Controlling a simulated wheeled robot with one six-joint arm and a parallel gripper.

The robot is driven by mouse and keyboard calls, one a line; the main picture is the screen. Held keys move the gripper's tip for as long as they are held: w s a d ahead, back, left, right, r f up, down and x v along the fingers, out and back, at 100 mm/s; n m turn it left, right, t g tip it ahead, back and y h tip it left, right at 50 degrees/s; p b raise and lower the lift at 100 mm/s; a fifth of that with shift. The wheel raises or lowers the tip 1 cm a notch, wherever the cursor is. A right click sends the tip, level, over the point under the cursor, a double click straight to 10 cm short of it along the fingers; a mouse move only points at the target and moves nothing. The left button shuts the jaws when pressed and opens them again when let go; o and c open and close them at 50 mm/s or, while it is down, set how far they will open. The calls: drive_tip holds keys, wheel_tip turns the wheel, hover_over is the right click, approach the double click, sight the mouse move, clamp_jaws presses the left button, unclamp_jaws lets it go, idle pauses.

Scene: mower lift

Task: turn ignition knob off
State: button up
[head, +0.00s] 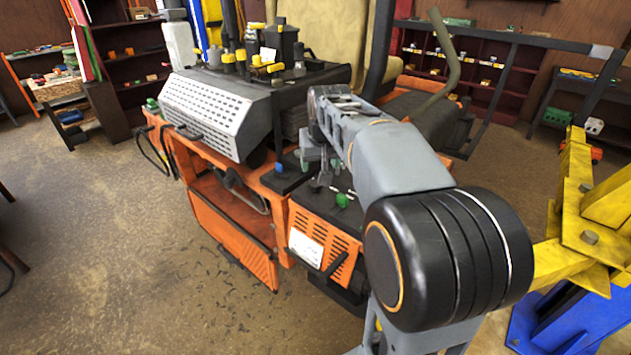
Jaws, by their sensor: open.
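An orange mower or machine (208,205) fills the middle of the head view. I cannot tell which control is the ignition knob; my arm covers part of the panel. My gripper (317,184) is small in view, open and pointing down over the panel, just left of the green knob. Nothing shows between its fingers. I cannot tell whether it touches the panel.
A perforated silver cover (208,112) and black levers with yellow caps (257,62) stand behind the panel. A bent lever (445,55) rises at the right. A yellow lift post (575,190) with a blue base (565,318) stands right. The floor (90,240) at left is clear.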

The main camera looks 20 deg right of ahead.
sight(316, 183)
drive_tip(key=p+x, duration=0.1)
drive_tip(key=x, duration=0.8)
drive_tip(key=shift+w+f, duration=0.15)
drive_tip(key=shift+f, duration=0.15)
drive_tip(key=shift+c, duration=0.5)
drive_tip(key=c, duration=0.8)
drive_tip(key=shift+n, duration=0.3)
drive_tip(key=n+y+b, duration=0.1)
drive_tip(key=n, duration=0.1)
drive_tip(key=n+y+b, duration=0.1)
drive_tip(key=n+b, duration=0.1)
drive_tip(key=n, duration=0.1)
drive_tip(key=shift+d+f, duration=0.15)
drive_tip(key=shift+d, duration=0.05)
drive_tip(key=n+y+b, duration=0.1)
drive_tip(key=n, duration=0.2)
drive_tip(key=n+g+y, duration=0.1)
drive_tip(key=n, duration=0.2)
drive_tip(key=shift+w+b, duration=0.1)
drive_tip(key=shift+b, duration=0.3)
drive_tip(key=shift+n, duration=0.3)
